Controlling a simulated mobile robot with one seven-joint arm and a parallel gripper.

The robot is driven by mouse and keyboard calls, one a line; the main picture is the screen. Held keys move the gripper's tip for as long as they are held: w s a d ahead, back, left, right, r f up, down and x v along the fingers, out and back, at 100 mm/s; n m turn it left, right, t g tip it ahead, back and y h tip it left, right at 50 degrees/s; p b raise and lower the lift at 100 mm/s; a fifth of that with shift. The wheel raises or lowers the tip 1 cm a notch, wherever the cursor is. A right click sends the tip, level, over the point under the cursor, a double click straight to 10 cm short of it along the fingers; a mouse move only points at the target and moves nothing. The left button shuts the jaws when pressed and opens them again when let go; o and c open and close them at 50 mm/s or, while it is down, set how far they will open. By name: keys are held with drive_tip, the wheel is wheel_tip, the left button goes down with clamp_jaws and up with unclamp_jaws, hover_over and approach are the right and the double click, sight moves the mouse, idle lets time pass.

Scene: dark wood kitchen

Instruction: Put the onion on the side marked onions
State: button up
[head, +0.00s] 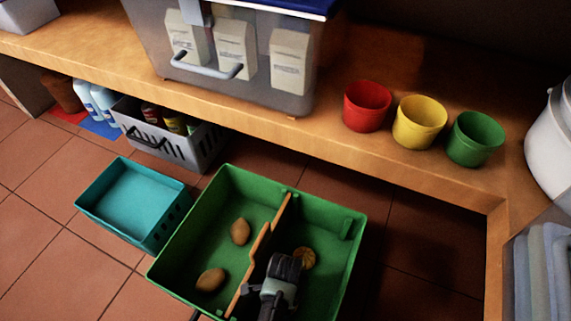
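A green crate (222,182) stands on the floor, split by an orange-brown divider (262,243). Two brown potato-like items, one (240,231) farther back and one (210,280) nearer, lie in its left compartment. A round yellow-brown onion (306,257) is in the right compartment, just right of the divider. My gripper (286,265) reaches down over the right compartment, right beside the onion and partly in front of it. The fingers are dark and small, so I cannot tell whether they are open or touch the onion. No readable side marking shows.
A teal basket (112,222), empty, stands left of the crate. A grey basket (190,150) with jars is behind. The wooden shelf (330,150) above holds a clear bin (290,98) and red (367,107), yellow (419,123) and green (474,140) cups. Floor at lower left is clear.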

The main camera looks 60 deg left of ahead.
drive_tip(key=shift+f, duration=0.2)
drive_tip(key=shift+f, duration=0.15)
drive_tip(key=o, duration=1.3)
drive_tip(key=r+p, duration=0.3)
drive_tip(key=r, duration=0.1)
drive_tip(key=r+p, duration=0.3)
drive_tip(key=r, duration=0.1)
drive_tip(key=r+p, duration=0.2)
drive_tip(key=r, duration=0.2)
drive_tip(key=shift+w+a+r+p, duration=0.15)
drive_tip(key=shift+a+r+p, duration=0.1)
drive_tip(key=shift+p, duration=0.15)
drive_tip(key=shift+f, duration=0.1)
